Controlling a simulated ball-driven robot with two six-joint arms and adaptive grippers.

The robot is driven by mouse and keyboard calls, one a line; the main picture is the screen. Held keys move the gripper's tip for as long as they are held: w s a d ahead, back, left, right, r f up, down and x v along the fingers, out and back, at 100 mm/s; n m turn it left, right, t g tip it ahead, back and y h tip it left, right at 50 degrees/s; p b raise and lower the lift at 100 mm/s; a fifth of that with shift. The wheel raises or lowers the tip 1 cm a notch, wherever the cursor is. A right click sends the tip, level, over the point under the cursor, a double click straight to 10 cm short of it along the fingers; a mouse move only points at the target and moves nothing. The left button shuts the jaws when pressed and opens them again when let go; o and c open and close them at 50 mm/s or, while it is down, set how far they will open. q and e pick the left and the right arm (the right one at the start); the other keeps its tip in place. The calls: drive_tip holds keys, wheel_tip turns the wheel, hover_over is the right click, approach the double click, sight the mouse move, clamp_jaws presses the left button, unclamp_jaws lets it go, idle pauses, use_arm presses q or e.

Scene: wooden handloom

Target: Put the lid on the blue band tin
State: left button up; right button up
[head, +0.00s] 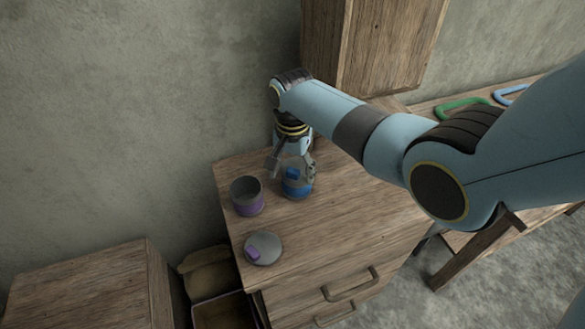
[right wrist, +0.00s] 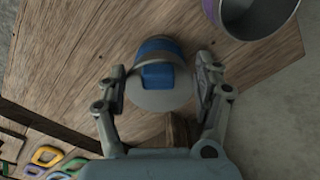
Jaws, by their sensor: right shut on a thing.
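The blue band tin (head: 299,189) stands on the wooden cabinet top, below my right gripper (head: 292,171). Its blue band also shows behind the lid in the right wrist view (right wrist: 154,46). A grey round lid (right wrist: 160,101) with a blue block-shaped knob (right wrist: 158,77) is between the two fingers of my right gripper (right wrist: 161,84), which is shut on it at its sides. The lid is at the top of the tin and hides its opening. I cannot tell whether it touches the rim all round. My left gripper is not in view.
An open tin with a purple band (head: 248,205) stands left of the blue band tin. A grey lid with a purple knob (head: 266,249) lies near the cabinet's front left edge. A wall box (head: 385,40) hangs behind. The cabinet top (head: 335,225) is clear at the front right.

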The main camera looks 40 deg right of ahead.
drive_tip(key=o, duration=1.1)
drive_tip(key=shift+o, duration=0.6)
drive_tip(key=shift+r, duration=0.1)
wheel_tip(320, 180, up, 7)
drive_tip(key=p, duration=0.7)
drive_tip(key=shift+p, duration=0.4)
